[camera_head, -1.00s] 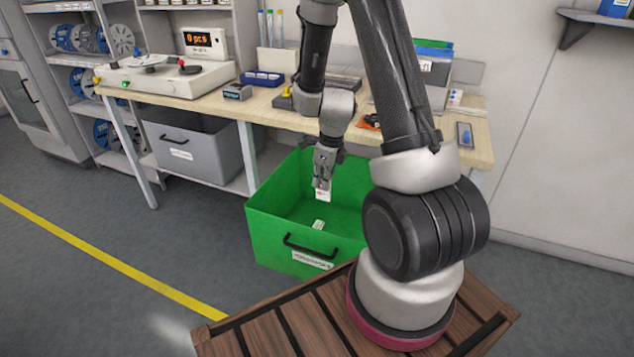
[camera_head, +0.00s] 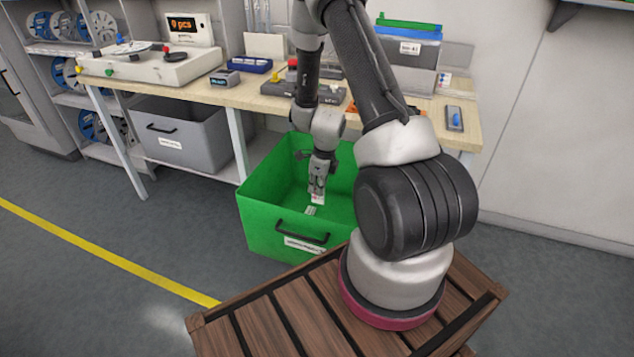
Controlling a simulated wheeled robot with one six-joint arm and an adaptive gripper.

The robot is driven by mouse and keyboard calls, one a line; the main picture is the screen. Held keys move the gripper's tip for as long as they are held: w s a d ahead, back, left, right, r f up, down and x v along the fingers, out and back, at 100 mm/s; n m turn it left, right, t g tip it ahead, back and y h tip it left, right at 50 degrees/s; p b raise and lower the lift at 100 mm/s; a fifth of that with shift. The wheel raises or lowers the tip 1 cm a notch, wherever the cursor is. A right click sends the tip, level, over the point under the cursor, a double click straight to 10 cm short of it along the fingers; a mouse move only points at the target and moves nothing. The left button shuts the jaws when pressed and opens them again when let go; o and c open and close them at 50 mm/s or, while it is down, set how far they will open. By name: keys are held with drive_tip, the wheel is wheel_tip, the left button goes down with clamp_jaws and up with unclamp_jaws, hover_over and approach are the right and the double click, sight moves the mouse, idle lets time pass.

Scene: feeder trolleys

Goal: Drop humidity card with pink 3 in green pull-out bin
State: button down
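The green pull-out bin (camera_head: 262,210) stands out in front of the workbench, with a black handle and a white label on its front. My gripper (camera_head: 317,191) points down inside the bin's opening. A small white card (camera_head: 318,199) with a reddish mark shows at its fingertips, and the fingers look shut on it. The card's print is too small to read. Another small whitish piece (camera_head: 310,211) lies on the bin floor just below it. My arm hides the bin's right side.
A grey bin (camera_head: 185,137) sits under the workbench (camera_head: 245,98) to the left. The bench holds a white counting machine (camera_head: 150,65), a blue tray (camera_head: 250,66) and a grey box (camera_head: 408,70). A yellow line (camera_head: 110,254) crosses the clear floor at left.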

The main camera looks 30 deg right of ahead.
drive_tip(key=c, duration=1.6)
unclamp_jaws()
drive_tip(key=shift+o, duration=0.2)
drive_tip(key=shift+s+d+r, duration=0.15)
drive_tip(key=shift+r, duration=1.2)
drive_tip(key=shift+s+d+r, duration=0.1)
drive_tip(key=shift+s+r, duration=0.1)
drive_tip(key=shift+r, duration=1.1)
drive_tip(key=shift+s+d+r, duration=0.15)
drive_tip(key=shift+r, duration=1.2)
